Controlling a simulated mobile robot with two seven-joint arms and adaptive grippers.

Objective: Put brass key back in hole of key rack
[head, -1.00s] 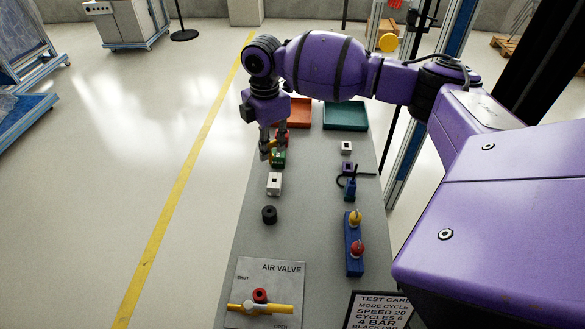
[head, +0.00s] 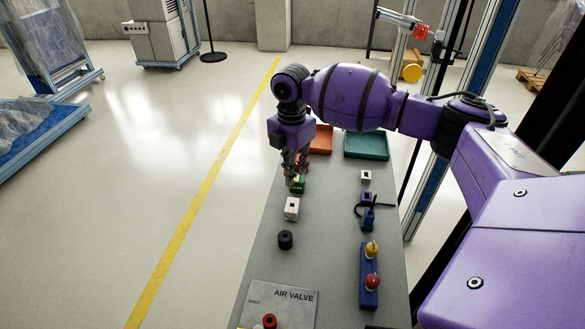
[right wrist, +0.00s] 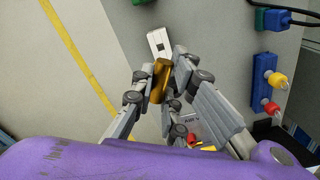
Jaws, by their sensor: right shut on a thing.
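My right gripper (head: 292,176) hangs low over the far left part of the grey bench, beside the green block (head: 299,186). In the right wrist view its fingers (right wrist: 160,88) are shut on a brass-coloured piece, the brass key (right wrist: 158,80). The key's lower end is partly hidden by the fingers. No clearly marked key rack shows. A blue block (head: 369,285) with a yellow and a red knob stands at the bench's right; I cannot tell whether it is the rack. It also shows in the right wrist view (right wrist: 264,84). My left gripper is not in view.
A white block (head: 291,209) with a dark square hole and a black cylinder (head: 285,240) stand nearer. Orange (head: 321,139) and teal (head: 366,145) trays lie at the far end. Purple block (head: 367,198) and cable stand right. The air valve panel (head: 278,300) is in front.

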